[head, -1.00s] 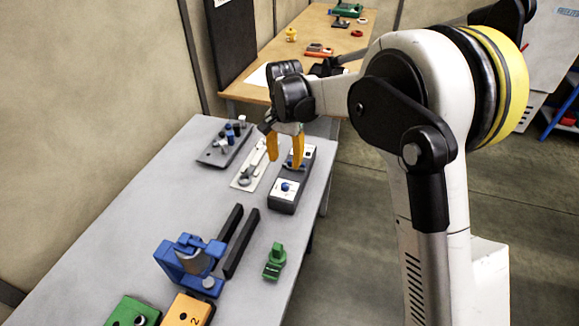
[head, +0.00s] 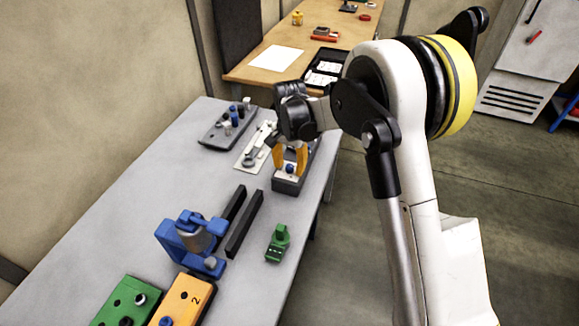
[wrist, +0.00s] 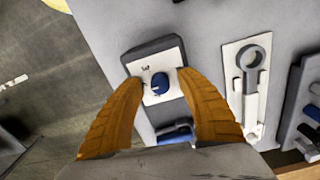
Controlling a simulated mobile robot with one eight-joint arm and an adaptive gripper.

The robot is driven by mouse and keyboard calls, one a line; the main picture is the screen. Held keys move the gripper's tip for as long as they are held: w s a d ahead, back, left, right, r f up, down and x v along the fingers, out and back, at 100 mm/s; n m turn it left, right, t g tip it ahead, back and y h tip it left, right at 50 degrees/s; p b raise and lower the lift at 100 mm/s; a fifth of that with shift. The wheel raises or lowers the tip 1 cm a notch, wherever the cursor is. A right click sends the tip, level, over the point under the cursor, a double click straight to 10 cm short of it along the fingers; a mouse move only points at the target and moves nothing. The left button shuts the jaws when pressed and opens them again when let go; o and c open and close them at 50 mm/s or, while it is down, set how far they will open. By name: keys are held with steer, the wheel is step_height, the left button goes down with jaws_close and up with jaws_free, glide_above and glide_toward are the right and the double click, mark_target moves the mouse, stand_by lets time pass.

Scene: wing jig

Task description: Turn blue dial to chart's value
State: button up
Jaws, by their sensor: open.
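The blue dial (head: 290,168) sits on a white plate on the near end of a dark grey box (head: 287,184). In the wrist view the dial (wrist: 160,83) has a pale pointer mark, and small dark marks on the plate are too blurred to read. My gripper (head: 290,165) is open above this end of the box. In the wrist view its orange fingertips (wrist: 160,79) stand on either side of the dial, apart from it in the picture; the height gap is unclear. A second blue part (wrist: 175,133) on the same box shows between the fingers. No readable chart shows.
A pale plate with a grey wrench-like piece (head: 255,147) and a grey block with pegs (head: 227,128) lie left of the box. A blue clamp (head: 190,240), black bars and a green piece (head: 278,243) stand nearer. A white sheet (head: 275,58) lies on the brown table.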

jaws_close()
steer(key=n, duration=0.6)
steer(key=shift+b, duration=0.4)
steer(key=n, duration=0.5)
steer(key=shift+n, duration=0.6)
